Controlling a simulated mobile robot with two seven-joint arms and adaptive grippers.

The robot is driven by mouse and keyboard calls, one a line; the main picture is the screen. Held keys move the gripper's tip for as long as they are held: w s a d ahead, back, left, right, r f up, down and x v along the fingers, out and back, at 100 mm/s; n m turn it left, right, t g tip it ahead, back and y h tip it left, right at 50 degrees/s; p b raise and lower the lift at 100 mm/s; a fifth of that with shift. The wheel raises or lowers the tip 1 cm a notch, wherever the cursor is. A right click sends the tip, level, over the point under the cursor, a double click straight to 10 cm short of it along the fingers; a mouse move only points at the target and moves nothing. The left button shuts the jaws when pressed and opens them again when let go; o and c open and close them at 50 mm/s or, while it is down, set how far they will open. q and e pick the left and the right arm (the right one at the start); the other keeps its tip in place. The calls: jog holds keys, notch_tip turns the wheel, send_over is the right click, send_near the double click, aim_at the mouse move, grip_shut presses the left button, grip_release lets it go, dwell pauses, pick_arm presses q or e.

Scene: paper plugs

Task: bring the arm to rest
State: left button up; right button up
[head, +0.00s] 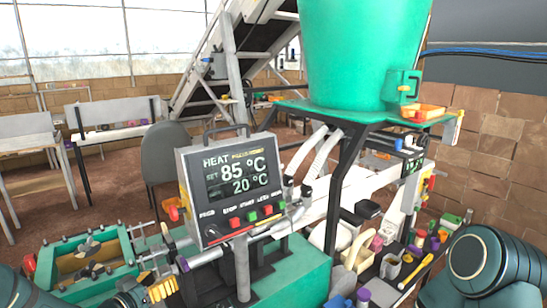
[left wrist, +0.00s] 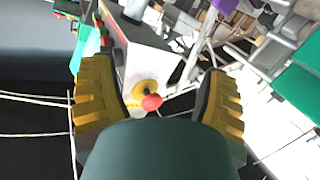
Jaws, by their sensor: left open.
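My left gripper (head: 158,289) is low in the head view, in front of and below the control box, left of the green machine body. Its ribbed yellow fingers also show in the left wrist view (left wrist: 160,98), spread wide apart with nothing held between them. A red knob on a yellow base (left wrist: 151,101) appears between the fingers in that view, beyond them; I cannot tell how far. My right arm shows at the lower right of the head view, but its gripper is out of sight.
The control box (head: 230,185) reads 85 °C and 20 °C. A green bucket (head: 362,50) stands on a green shelf behind it. A green-framed mixer tray (head: 88,258) is at the lower left. Cups and small coloured items crowd the bench at right. A grey chair (head: 168,155) stands behind.

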pick_arm(q)
jog(key=s+d+f+n+g+y, duration=0.1)
jog(key=s+d+f+g, duration=0.2)
jog(key=s+d+f, duration=0.1)
jog(key=s+d+f+n+g+y, duration=0.1)
jog(key=s+d+f, duration=0.3)
jog(key=f, duration=0.4)
jog(key=s+d+f+n+g+y, duration=0.1)
jog(key=s+d+f+g, duration=0.3)
jog(key=d+f, duration=0.2)
jog(key=shift+s+d+f+g, duration=0.1)
jog(key=shift+d+f+g, duration=0.25)
jog(key=shift+f, duration=0.2)
jog(key=s+d+f+g, duration=0.4)
jog(key=s, duration=0.6)
notch_tip(320, 180, down, 7)
jog(key=b, duration=0.6)
jog(key=shift+d+b, duration=0.2)
jog(key=shift+b, duration=0.15)
